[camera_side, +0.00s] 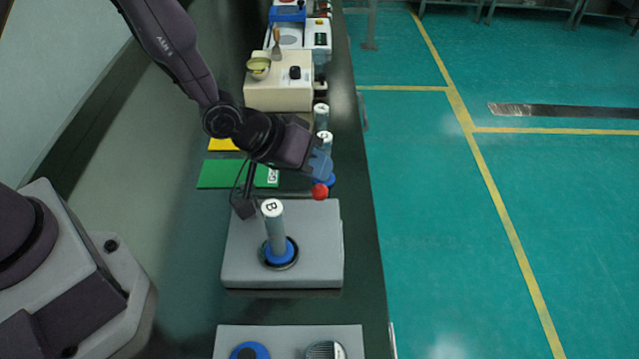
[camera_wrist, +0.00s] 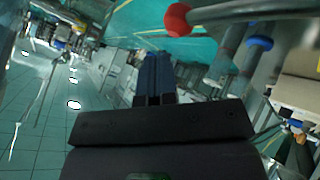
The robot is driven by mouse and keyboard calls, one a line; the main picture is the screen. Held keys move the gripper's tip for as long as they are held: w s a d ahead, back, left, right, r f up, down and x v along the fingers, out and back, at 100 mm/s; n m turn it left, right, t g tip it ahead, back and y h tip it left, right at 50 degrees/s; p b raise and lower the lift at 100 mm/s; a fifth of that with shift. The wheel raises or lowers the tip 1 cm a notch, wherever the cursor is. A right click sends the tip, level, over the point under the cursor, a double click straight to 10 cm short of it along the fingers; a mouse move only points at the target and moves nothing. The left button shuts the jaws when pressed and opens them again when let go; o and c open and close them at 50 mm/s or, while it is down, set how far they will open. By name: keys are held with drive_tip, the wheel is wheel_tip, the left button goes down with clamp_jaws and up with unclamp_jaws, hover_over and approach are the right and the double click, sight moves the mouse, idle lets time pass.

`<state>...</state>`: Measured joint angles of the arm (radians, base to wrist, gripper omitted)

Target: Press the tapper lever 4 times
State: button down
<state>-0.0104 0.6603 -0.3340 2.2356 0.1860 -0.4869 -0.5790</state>
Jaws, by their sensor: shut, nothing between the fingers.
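The tapper lever's red ball knob (camera_side: 320,191) sits at the far edge of a grey machine box (camera_side: 325,262). The knob (camera_wrist: 178,19) also shows at the top of the wrist view, on a grey rod (camera_wrist: 240,11) running right. On the box stands a grey cylinder marked "B" (camera_side: 276,236) with a blue base. My gripper (camera_side: 322,174) is shut and empty, with blue fingers close above the knob in the side view. I cannot tell whether they touch it. In the wrist view, the gripper fingers (camera_wrist: 152,62) appear below and left of the knob.
Two more grey cylinders (camera_side: 321,116) stand just behind my gripper. A green mat (camera_side: 222,174) and a yellow mat (camera_side: 222,144) lie left. A beige device (camera_side: 278,95) stands farther back. A grey panel (camera_side: 285,342) with two discs is in front. The bench's right edge is close.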

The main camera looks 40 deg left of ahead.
drive_tip(key=shift+r, duration=2.55)
drive_tip(key=shift+r, duration=0.1)
idle(0.6)
wheel_tip(320, 180, up, 4)
drive_tip(key=shift+f, duration=0.2)
drive_tip(key=shift+f, duration=4.45)
drive_tip(key=shift+f, duration=0.1)
drive_tip(key=shift+f, duration=0.3)
